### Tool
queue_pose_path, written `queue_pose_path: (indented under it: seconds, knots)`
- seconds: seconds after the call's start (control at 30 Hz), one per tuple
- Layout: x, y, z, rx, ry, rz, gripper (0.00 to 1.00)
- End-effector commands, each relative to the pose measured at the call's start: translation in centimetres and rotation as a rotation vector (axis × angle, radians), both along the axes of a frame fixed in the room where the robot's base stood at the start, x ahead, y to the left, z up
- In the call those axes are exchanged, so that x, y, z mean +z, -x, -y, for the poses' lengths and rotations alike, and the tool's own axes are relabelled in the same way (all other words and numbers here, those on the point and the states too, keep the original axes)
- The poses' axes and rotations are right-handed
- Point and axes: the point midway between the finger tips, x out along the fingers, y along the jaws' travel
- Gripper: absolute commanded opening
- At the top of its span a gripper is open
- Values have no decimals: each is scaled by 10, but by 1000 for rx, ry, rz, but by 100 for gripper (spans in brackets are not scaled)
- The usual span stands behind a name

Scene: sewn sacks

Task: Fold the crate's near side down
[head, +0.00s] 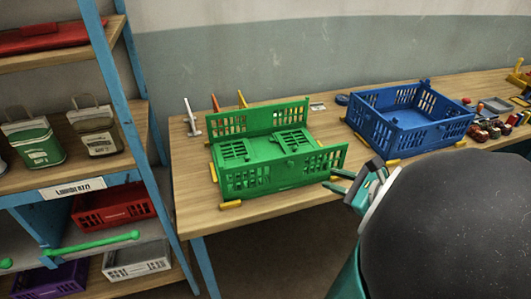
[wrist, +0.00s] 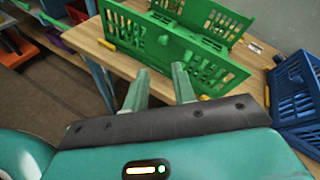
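A green crate (head: 246,186) stands on the wooden table. Its near side (head: 265,177) is upright, and its far side (head: 258,118) is upright too. Its two short sides lie folded inward on the floor of the crate. The near side also shows in the wrist view (wrist: 165,45). My gripper (head: 333,181) is at the near right corner of the crate. In the wrist view its two fingers (wrist: 160,75) are apart with nothing between them, pointing at the near side. I cannot tell whether a fingertip touches the crate.
A blue crate (head: 376,129) with raised sides stands to the right. Yellow blocks (head: 231,204) lie around the green crate. Small tools and parts lie at the table's right end.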

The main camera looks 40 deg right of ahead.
Motion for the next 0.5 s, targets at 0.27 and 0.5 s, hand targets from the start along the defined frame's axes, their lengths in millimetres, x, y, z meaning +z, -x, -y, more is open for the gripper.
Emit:
queue_pose_path:
  seconds: [0.27,0.5]
  knots:
    - [-7,-17,6,-4,-5,2,26]
    - [-24,-59,2,-4,-6,0,26]
